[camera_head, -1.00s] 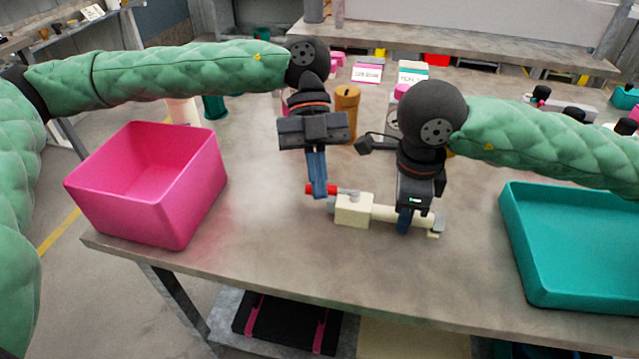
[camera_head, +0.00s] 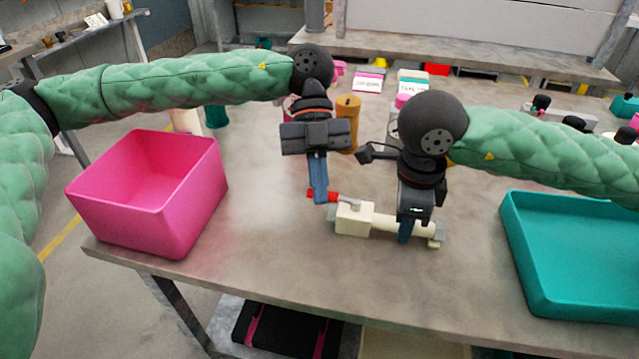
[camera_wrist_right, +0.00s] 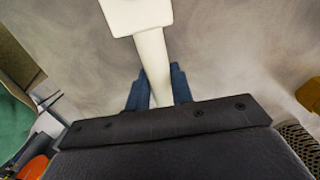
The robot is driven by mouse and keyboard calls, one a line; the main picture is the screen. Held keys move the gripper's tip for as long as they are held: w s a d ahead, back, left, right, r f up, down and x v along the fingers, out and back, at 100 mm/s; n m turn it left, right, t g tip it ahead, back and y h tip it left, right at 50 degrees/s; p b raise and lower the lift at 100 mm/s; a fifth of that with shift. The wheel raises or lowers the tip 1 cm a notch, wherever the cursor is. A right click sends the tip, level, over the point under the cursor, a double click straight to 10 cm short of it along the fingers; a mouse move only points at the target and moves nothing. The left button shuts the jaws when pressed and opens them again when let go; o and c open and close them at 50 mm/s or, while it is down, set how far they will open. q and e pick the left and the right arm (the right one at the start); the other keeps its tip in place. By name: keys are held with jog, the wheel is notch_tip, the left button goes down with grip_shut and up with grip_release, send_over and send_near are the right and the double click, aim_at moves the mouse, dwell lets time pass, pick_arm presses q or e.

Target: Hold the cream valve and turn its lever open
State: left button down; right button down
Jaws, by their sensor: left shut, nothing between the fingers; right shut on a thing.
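The cream valve (camera_head: 353,219) lies over the front middle of the table, its block to the left and its pipe running right. Its red lever (camera_head: 325,196) sticks out to the left at the top of the block. My right gripper (camera_head: 404,232) is shut on the valve's pipe from above. In the right wrist view the pipe (camera_wrist_right: 153,60) passes between the blue fingers (camera_wrist_right: 158,88), with the block at the top. My left gripper (camera_head: 320,198) is shut and empty, its fingertips at the red lever; whether they touch it I cannot tell.
A pink bin (camera_head: 178,215) stands at the left table edge and a teal tray (camera_head: 545,295) at the right. An orange-brown cylinder (camera_head: 347,122) stands behind my left gripper. Labelled boxes (camera_head: 368,83) are further back. The table (camera_head: 265,225) between bin and valve is clear.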

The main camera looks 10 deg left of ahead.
pick_arm(q)
jog(key=s, duration=0.3)
jog(key=shift+s+r, duration=0.1)
jog(key=shift+r, duration=0.2)
jog(key=shift+s+r, duration=0.15)
jog(key=shift+s, duration=0.15)
jog(key=d+v, duration=0.2)
jog(key=v, duration=0.7)
jog(key=shift+w+r, duration=0.3)
jog(key=shift+w, duration=0.25)
pick_arm(e)
jog(key=c, duration=1.1)
grip_release()
jog(key=shift+c, duration=0.2)
